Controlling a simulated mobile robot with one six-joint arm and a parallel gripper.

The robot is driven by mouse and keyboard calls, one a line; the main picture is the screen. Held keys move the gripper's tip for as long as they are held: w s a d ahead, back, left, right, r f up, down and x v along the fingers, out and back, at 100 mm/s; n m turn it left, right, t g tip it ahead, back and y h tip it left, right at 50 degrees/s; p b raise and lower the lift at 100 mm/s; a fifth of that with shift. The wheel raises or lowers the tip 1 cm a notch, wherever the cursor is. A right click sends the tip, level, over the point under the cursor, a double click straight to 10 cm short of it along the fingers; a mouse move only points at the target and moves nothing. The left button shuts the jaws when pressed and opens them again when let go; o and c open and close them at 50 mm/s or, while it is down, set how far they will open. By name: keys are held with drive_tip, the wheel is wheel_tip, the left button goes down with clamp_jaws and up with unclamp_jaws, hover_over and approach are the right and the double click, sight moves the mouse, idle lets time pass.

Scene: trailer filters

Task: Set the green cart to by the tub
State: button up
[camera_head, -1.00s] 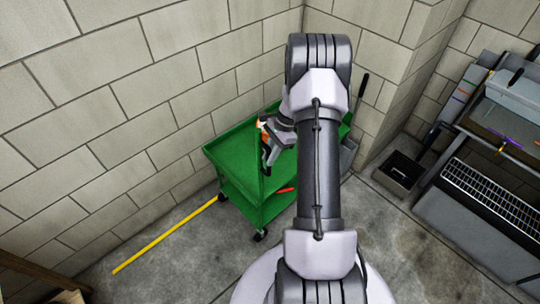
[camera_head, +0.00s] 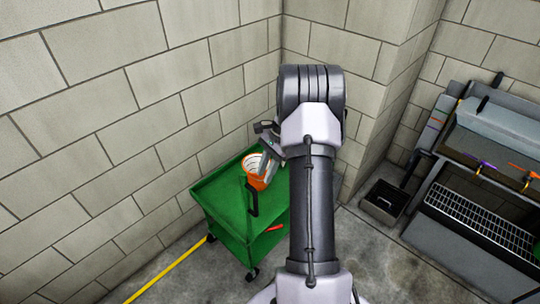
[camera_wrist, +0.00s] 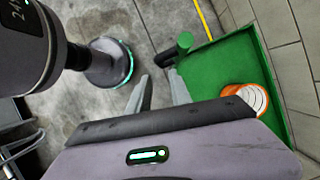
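The green cart (camera_head: 225,205) stands against the block wall, left of my arm in the head view. Its green tray (camera_wrist: 220,70) fills the right of the wrist view. A black handle (camera_head: 252,198) rises at its near edge. In the wrist view the handle (camera_wrist: 180,45) lies just beyond my fingertips. My gripper (camera_wrist: 158,84) has its two fingers apart, with nothing clearly held between them. In the head view my arm hides part of the cart. A dark open tub (camera_head: 385,203) sits on the floor to the right.
An orange and white round container (camera_head: 257,172) stands on the cart's top. A red item (camera_head: 275,228) shows lower on the cart. A yellow strip (camera_head: 170,270) runs along the floor by the wall. A grey bench with a grate (camera_head: 480,215) stands at right.

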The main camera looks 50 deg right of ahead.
drive_tip(key=p+v, duration=0.1)
drive_tip(key=v, duration=0.5)
drive_tip(key=shift+r, duration=0.2)
drive_tip(key=shift+d, duration=0.15)
